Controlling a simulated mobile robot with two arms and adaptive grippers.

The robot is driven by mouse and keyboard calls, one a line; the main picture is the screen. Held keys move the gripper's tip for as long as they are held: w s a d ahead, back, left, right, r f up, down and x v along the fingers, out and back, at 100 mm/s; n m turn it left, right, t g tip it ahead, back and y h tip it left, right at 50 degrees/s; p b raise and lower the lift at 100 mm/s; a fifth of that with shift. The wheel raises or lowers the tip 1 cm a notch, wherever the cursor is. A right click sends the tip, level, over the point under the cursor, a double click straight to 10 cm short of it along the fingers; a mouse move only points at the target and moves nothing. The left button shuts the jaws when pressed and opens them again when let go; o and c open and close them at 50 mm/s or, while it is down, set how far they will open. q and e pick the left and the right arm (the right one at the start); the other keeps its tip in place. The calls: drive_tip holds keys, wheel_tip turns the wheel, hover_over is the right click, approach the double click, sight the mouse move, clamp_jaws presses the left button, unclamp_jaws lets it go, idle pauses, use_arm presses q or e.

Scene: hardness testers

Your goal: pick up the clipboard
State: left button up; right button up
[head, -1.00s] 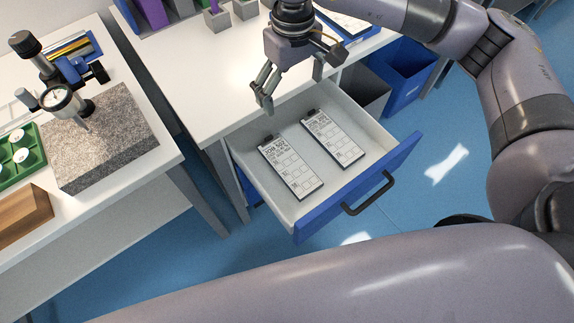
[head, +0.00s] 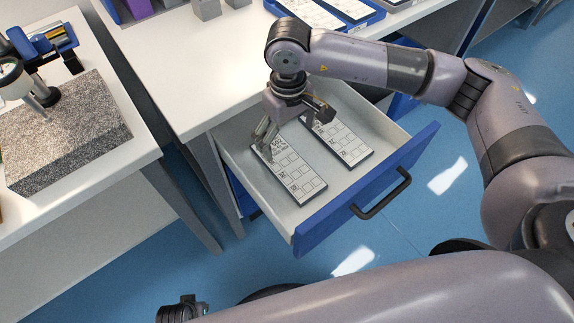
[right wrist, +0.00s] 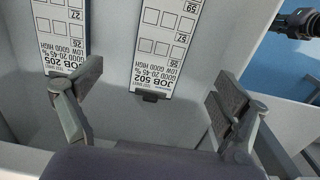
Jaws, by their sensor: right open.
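Two narrow clipboards with printed job sheets and dark clips lie flat in an open drawer (head: 233,153). The right clipboard (head: 346,145) shows there as the JOB 205 sheet (right wrist: 60,25). My right gripper (head: 287,130) is open over the clip end of the drawer. A dark jointed part at the bottom left may be my left gripper (head: 182,308).
The drawer has a blue front (head: 370,190) with a black handle (head: 381,196). A white table (head: 190,75) is above it, with a blue tray (head: 372,22) of sheets at the back. A granite block (head: 70,130) with a gauge stand is at left. Blue floor is clear on the right.

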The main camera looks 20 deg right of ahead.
hover_over(289, 166)
drive_tip(key=f, duration=0.2)
drive_tip(key=w+f, duration=0.1)
drive_tip(key=f, duration=0.1)
drive_tip(key=shift+f, duration=0.2)
drive_tip(key=f, duration=0.2)
drive_tip(key=s+f, duration=0.1)
drive_tip(key=f, duration=0.1)
drive_tip(key=shift+s, duration=0.1)
drive_tip(key=shift+f, duration=0.6)
drive_tip(key=shift+c, duration=0.5)
drive_tip(key=c, duration=1.3)
